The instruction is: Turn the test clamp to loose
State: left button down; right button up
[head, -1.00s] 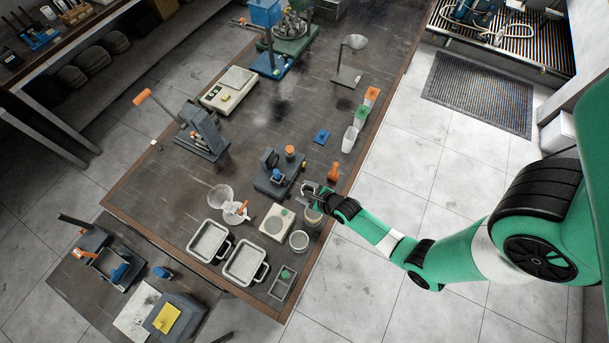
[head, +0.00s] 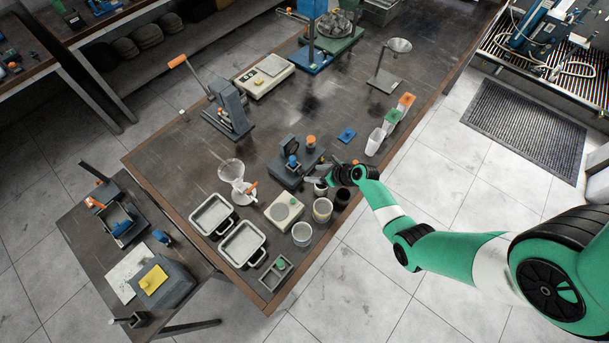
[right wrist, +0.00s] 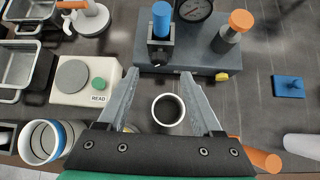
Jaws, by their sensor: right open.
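The tester with the clamp is a dark grey base (head: 283,173) with a round gauge and an orange knob (head: 311,141). A blue knob (head: 292,161) tops its small upright clamp; this blue knob (right wrist: 162,18) stands at the top of the right wrist view, on the near edge of the base (right wrist: 200,62). I cannot read whether the clamp is tight or loose. My right gripper (right wrist: 159,75) is open, its fingertips just short of the base, on the near side of the blue knob. A white cup (right wrist: 168,109) shows between the fingers; I cannot tell its height relative to them. My left gripper is not in view.
A white scale (head: 284,212) and a blue-banded pot (right wrist: 42,141) stand left of my right gripper. An orange object (right wrist: 262,160) lies close to its right finger. A blue square (head: 347,135) lies right of the tester, with bare bench around it.

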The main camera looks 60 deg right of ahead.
aim_at(303, 173)
jog(key=b+x, duration=0.3)
jog(key=x, duration=0.4)
jog(key=shift+b, duration=0.3)
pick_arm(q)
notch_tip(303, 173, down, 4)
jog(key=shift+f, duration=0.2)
